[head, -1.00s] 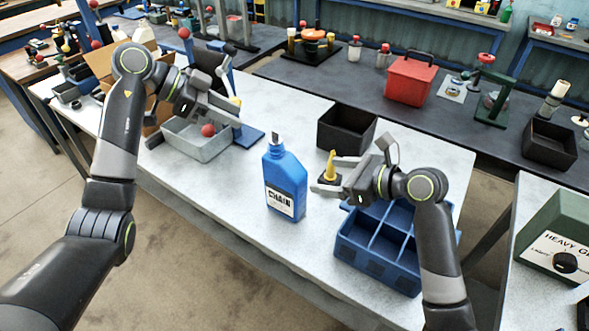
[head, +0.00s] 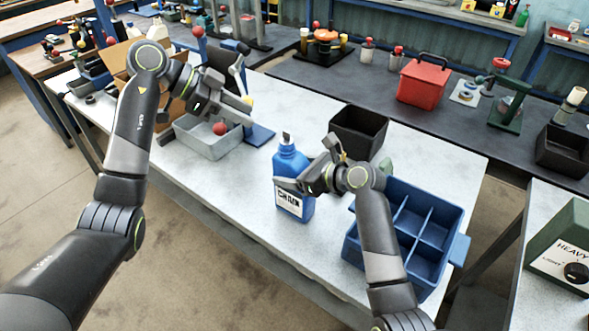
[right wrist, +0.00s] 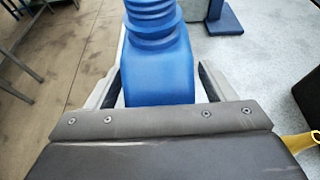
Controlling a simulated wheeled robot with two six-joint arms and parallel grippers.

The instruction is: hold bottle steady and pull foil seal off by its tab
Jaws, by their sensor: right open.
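The blue bottle (head: 289,158) stands upright on the light table, its white label facing the front. A small grey tab (head: 286,136) sticks up from its top. My right gripper (head: 287,185) is open at the bottle's middle. In the right wrist view its two fingers lie on either side of the bottle (right wrist: 160,62), with gaps beside it; the bottle's top is out of that frame. My left gripper (head: 246,110) looks open and empty, up and left of the bottle, above a grey bin.
A blue divided crate (head: 352,248) stands right of the bottle, partly behind my right arm. A black bin (head: 358,136) is behind it. The table front of the bottle is clear.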

